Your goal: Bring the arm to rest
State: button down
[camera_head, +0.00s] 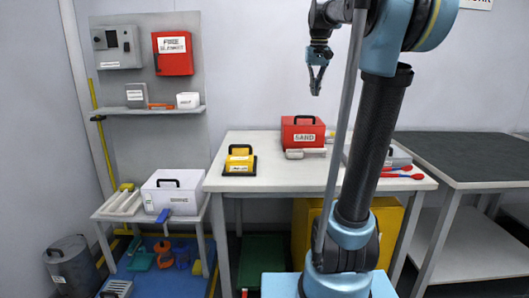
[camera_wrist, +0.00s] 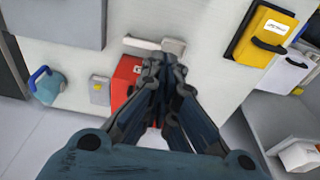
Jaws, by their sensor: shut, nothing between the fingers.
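My gripper (camera_head: 316,80) hangs from the folded arm in the upper middle of the head view, pointing down. It is above the white table, over the red SAND box (camera_head: 303,133), and touches nothing that I can see. In the wrist view my gripper (camera_wrist: 166,62) fills the lower middle, with its fingers together and nothing between them. The red box (camera_wrist: 122,82) shows partly behind the fingers there.
The white table (camera_head: 270,180) also holds a yellow handled case (camera_head: 239,160), a pale roll-like tool (camera_head: 306,154) and red-tipped tools (camera_head: 402,175). A dark-topped table (camera_head: 470,155) stands right. A low bench at left bears a white box (camera_head: 173,191). The air around the gripper is clear.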

jog(key=s+f, duration=1.5)
jog(key=f, duration=0.3)
jog(key=s+f, duration=1.5)
jog(key=f, duration=0.3)
jog(key=shift+f+t, duration=0.25)
jog(key=shift+t, duration=0.05)
jog(key=shift+s, duration=0.1)
